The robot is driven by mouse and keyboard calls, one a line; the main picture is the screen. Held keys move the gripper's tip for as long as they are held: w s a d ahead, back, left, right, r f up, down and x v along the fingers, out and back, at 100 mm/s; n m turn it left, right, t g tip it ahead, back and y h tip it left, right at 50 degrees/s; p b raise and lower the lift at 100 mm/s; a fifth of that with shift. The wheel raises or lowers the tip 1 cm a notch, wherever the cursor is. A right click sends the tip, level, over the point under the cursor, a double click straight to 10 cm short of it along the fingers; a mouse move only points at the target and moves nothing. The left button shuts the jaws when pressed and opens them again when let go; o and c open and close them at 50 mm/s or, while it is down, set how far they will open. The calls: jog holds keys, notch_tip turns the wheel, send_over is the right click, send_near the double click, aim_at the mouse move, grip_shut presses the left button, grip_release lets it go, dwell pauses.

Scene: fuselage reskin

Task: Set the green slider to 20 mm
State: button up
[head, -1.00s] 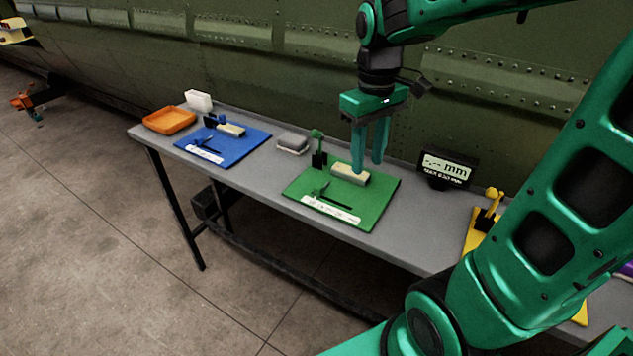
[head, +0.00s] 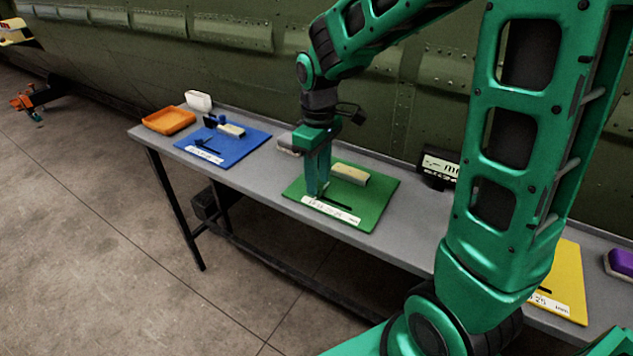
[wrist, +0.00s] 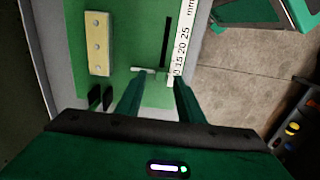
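The green board (head: 372,207) lies on the bench, with a white millimetre scale (wrist: 183,45) beside a black slot (wrist: 166,40). In the wrist view the pale green slider piece (wrist: 150,70) sits across the slot's near end, beside the low visible numbers; its exact reading cannot be told. My gripper (wrist: 158,78) is open, its fingers pointing down at the board with the slider piece between or just beyond the tips. Contact cannot be told. In the head view my gripper (head: 315,192) hides the slider and the board's upright post.
A beige block (head: 349,173) is on the green board. A display (head: 440,168), partly hidden by my arm, shows dashes and mm. A blue board (head: 240,146) and orange tray (head: 168,121) lie left; a yellow board (head: 565,285) and purple block (head: 620,262) lie right.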

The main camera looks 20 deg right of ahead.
jog(key=shift+f, duration=0.9)
grip_shut()
